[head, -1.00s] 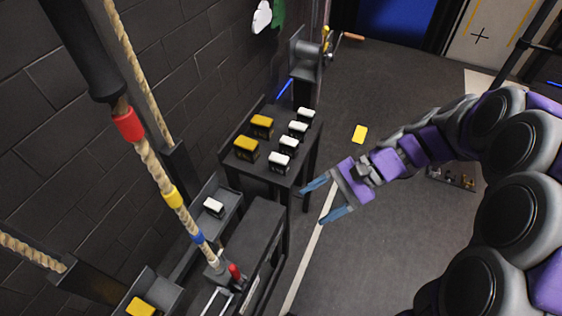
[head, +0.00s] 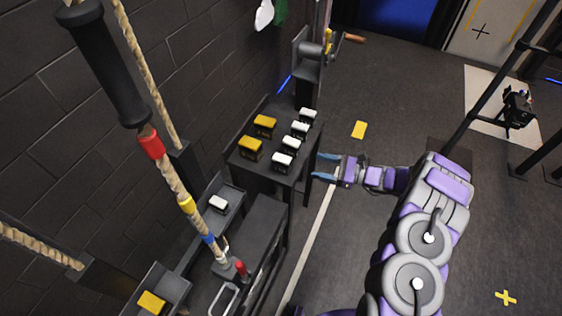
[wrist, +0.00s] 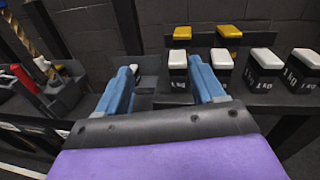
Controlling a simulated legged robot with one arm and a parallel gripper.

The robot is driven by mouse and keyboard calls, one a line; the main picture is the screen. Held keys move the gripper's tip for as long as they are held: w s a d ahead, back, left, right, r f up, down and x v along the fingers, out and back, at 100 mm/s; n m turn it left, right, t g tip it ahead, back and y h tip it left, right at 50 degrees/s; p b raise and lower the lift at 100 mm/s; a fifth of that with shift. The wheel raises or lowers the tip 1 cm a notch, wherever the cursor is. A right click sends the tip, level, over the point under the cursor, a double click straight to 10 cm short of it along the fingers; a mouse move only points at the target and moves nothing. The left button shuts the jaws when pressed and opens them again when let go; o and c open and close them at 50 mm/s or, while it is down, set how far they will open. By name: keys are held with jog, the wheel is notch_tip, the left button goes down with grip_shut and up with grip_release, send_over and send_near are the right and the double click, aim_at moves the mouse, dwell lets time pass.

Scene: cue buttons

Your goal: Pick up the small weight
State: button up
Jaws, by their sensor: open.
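Several small weights with white tops and black bodies stand in a row on the black table (head: 262,171); the nearest white-topped weight (head: 282,161) is at the row's front end. In the wrist view they bear "1 KG" labels, and one white-topped weight (wrist: 178,72) shows between my fingers, beyond their tips. Another (wrist: 223,62) is partly hidden by the right finger. My gripper (head: 317,166) is open and empty, just right of the table edge, fingers pointing left toward the row. Two yellow-topped weights (head: 250,148) (head: 264,126) stand behind the row.
A lower tray (head: 232,197) holds a white-topped weight (head: 218,203); another tray holds a yellow-topped one (head: 151,302). A rope with coloured bands (head: 176,190) hangs at the left.

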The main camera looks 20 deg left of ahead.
jog(key=m+t, duration=0.2)
send_near(282, 158)
jog(key=a, duration=0.2)
jog(key=a+b, duration=0.1)
jog(key=a, duration=0.2)
jog(key=shift+w+f, duration=0.15)
jog(key=shift+w+a+f+b, duration=0.1)
jog(key=shift+a+b, duration=0.3)
jog(key=shift+a, duration=0.95)
jog(key=shift+w+a+f+b, duration=0.1)
jog(key=shift+a+b, duration=0.25)
jog(key=shift+a, duration=1.05)
jog(key=shift+d+r, duration=0.1)
jog(key=shift+d, duration=0.15)
jog(key=c, duration=0.4)
jog(key=shift+a, duration=0.1)
grip_shut()
